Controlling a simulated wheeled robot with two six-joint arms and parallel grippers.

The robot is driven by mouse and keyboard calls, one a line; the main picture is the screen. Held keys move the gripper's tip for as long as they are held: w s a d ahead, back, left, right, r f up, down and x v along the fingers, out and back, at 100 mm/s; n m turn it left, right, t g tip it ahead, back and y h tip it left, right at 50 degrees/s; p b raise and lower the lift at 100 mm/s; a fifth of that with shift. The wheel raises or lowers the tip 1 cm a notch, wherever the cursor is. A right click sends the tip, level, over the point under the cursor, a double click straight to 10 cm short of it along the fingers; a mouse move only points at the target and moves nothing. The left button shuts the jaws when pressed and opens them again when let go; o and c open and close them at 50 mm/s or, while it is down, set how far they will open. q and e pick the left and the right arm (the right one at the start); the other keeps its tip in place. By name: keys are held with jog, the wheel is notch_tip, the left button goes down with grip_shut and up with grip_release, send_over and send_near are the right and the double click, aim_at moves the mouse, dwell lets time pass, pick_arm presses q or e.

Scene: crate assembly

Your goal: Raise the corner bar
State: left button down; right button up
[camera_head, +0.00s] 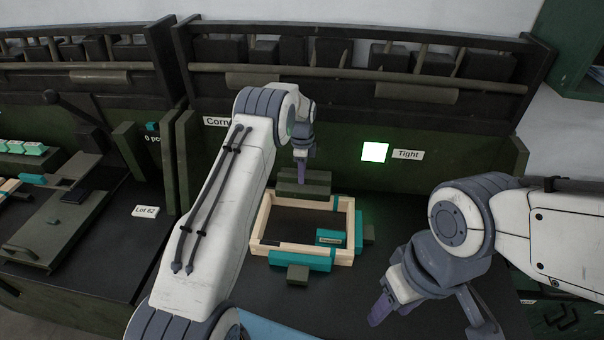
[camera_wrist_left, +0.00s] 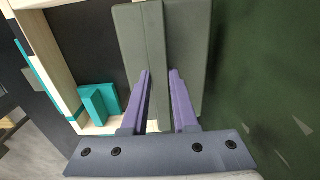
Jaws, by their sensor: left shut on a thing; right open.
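The corner bar, a dark green block (camera_head: 314,188), lies along the back side of a wooden frame. My left gripper (camera_head: 302,178) reaches down to it from above. In the left wrist view, its purple fingers (camera_wrist_left: 161,100) close on a raised rib of the bar (camera_wrist_left: 189,45). Whether the bar touches the surface below is unclear. The pale wooden frame (camera_head: 258,222) has teal pieces (camera_head: 305,261) on its outer front and right sides. A teal block (camera_head: 330,237) sits inside its front right corner. My right gripper (camera_head: 432,318) is open and empty, to the right of the frame.
Small dark green blocks stand at the frame's front (camera_head: 298,274) and right (camera_head: 369,234). Behind is a green panel with a lit square (camera_head: 375,152) beside a "Tight" label (camera_head: 408,155). A "Corn..." label (camera_head: 216,121) is partly hidden by my left arm. Another bench is at left.

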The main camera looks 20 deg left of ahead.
pick_arm(q)
jog(key=shift+w, duration=0.15)
jog(key=shift+w+a+r+g, duration=0.1)
jog(key=shift+w+g, duration=0.1)
jog(key=shift+g, duration=0.1)
jog(key=shift+w+r+g, duration=0.1)
jog(key=shift+r+g, duration=0.05)
jog(key=shift+g, duration=0.15)
jog(key=shift+r, duration=0.1)
jog(key=c, duration=0.7)
grip_release()
jog(key=r, duration=0.7)
jog(key=w+r, duration=0.1)
jog(key=r, duration=0.2)
jog(key=shift+a+r, duration=0.15)
